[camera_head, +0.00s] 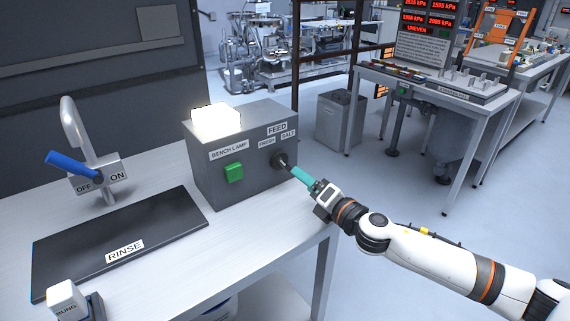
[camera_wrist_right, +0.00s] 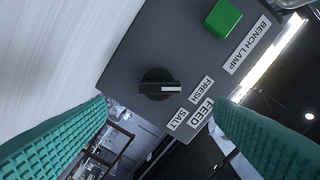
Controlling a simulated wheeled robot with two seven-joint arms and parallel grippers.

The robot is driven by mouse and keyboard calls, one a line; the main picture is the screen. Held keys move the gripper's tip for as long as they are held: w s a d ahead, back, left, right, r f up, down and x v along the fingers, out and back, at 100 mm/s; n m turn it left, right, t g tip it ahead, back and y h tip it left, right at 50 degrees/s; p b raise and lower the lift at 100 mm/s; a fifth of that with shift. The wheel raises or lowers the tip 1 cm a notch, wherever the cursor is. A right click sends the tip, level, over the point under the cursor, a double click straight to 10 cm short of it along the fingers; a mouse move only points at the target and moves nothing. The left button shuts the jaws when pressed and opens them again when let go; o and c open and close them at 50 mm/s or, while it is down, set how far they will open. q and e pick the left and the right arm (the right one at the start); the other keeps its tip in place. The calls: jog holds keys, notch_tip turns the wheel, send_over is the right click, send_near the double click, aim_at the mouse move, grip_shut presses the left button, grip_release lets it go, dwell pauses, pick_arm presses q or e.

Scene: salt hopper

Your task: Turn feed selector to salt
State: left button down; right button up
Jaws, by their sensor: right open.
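The feed selector is a black knob with a white pointer mark (camera_wrist_right: 160,85) on the front of a grey box (camera_head: 233,183). It shows partly in the head view (camera_head: 279,160), at the box's right end. In the wrist view its mark points right, toward the FRESH label (camera_wrist_right: 202,90); the SALT label (camera_wrist_right: 179,119) lies below that. My right gripper (camera_head: 294,171) is in front of the knob. Its teal fingers are spread, one on each side of the knob in the wrist view (camera_wrist_right: 162,102), with nothing between them. My left gripper is not in view.
A green bench lamp button (camera_head: 234,173) is left of the knob, and a lit lamp (camera_head: 215,121) sits on top. A tap with a blue lever (camera_head: 72,166), a black RINSE mat (camera_head: 125,245) and a white BUNG block (camera_head: 67,300) are on the left.

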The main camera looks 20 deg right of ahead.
aim_at(285, 166)
jog(key=x, duration=0.7)
jog(key=shift+w+a+f, duration=0.1)
jog(key=shift+w+a, duration=0.05)
jog(key=shift+w, duration=0.2)
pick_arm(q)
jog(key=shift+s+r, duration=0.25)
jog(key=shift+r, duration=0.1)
pick_arm(e)
jog(key=shift+w+a, duration=0.2)
jog(key=shift+w, duration=0.35)
jog(key=c, duration=1)
pick_arm(q)
jog(key=shift+p, duration=0.3)
